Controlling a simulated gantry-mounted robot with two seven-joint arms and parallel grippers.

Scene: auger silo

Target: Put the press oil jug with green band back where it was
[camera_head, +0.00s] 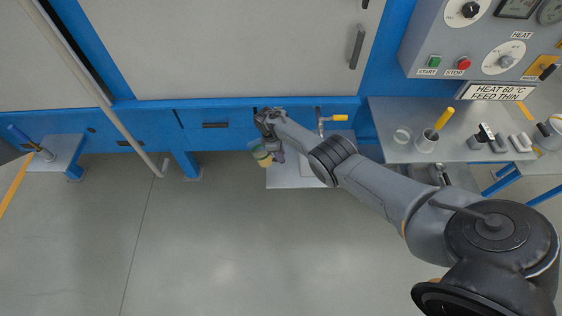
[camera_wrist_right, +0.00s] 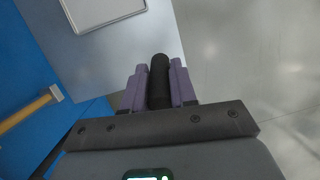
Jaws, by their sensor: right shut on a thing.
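The jug (camera_head: 261,154) is small in the head view, pale and yellowish with a greenish band. It is at the left edge of the low grey shelf (camera_head: 285,179), partly hidden by my gripper. My right gripper (camera_head: 276,154) points down beside it. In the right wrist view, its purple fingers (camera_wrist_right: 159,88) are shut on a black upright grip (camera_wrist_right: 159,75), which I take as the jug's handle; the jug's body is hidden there. I cannot tell whether the jug touches the shelf. My left gripper is not in view.
A pale framed plate (camera_wrist_right: 100,10) lies on the shelf. A yellow-handled valve (camera_head: 334,118) sticks out above the shelf. The floor in front is clear.

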